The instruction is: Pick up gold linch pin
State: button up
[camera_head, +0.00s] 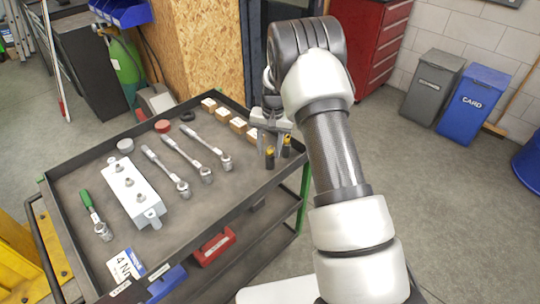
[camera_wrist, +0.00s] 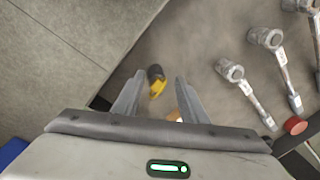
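A small yellow-gold piece, which looks like the gold linch pin (camera_wrist: 158,89), shows beside a dark cylinder (camera_wrist: 154,72) between my finger tips in the wrist view. In the head view, two dark upright pieces with yellow tops, one nearer (camera_head: 270,158) and one farther right (camera_head: 286,148), stand near the right edge of the tray top. I cannot tell which of these bears the pin. My gripper (camera_head: 270,146) points down just above them. In the wrist view my gripper (camera_wrist: 160,78) is open, with a clear gap between its fingers and nothing visibly held.
The grey cart top (camera_head: 85,180) has a raised dark rim. Several ratchet wrenches (camera_head: 205,172), a grey block with studs (camera_head: 130,190), wooden blocks (camera_head: 238,125), a red disc (camera_head: 162,126) and a green-handled tool (camera_head: 87,200) lie on it. Its middle front is clear.

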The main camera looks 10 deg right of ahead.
grip_shut()
notch_tip(320, 180, up, 10)
dwell(0.6)
